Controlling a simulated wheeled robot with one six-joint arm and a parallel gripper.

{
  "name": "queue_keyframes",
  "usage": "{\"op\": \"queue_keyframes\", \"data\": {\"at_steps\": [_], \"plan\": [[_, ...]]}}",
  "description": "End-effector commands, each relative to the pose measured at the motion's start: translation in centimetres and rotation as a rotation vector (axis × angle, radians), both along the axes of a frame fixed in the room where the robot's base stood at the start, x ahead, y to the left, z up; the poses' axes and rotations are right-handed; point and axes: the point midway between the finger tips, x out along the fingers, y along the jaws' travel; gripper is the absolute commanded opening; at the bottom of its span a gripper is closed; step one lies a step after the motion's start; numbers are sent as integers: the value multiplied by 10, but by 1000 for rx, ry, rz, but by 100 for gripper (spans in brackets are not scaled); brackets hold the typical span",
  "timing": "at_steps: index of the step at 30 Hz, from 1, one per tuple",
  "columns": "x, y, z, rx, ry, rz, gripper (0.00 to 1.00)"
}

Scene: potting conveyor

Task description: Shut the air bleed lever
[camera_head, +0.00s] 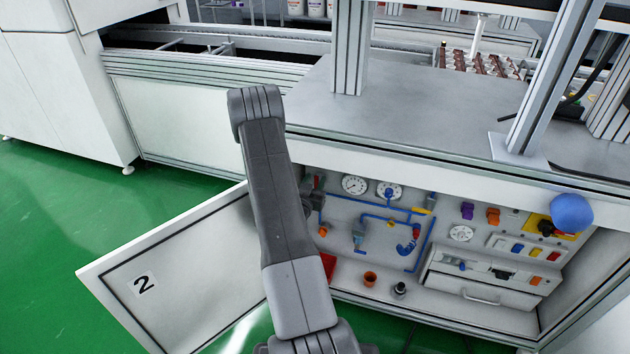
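The air bleed lever cannot be singled out for sure. Inside the open cabinet, blue pipework (375,216) carries several small fittings: a yellow handle (422,211), a blue curved part (407,247), and a red-handled grey fitting (317,183) at the left edge, partly hidden by my arm. No label for the lever is readable. My arm (270,190) rises from the bottom middle, in front of the cabinet's left side. My gripper's fingers do not show, so their state and distance to the fittings are hidden.
The cabinet door (190,265), marked 2, stands open at the left. Green floor (60,210) is clear at left.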

Motion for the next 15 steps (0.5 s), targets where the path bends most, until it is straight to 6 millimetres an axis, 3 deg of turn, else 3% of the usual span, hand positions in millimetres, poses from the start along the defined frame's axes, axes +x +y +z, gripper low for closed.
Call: {"op": "queue_keyframes", "data": {"at_steps": [12, 15], "plan": [[8, -3, 0, -1, 1, 1, 35], [8, -3, 0, -1, 1, 1, 16]]}}
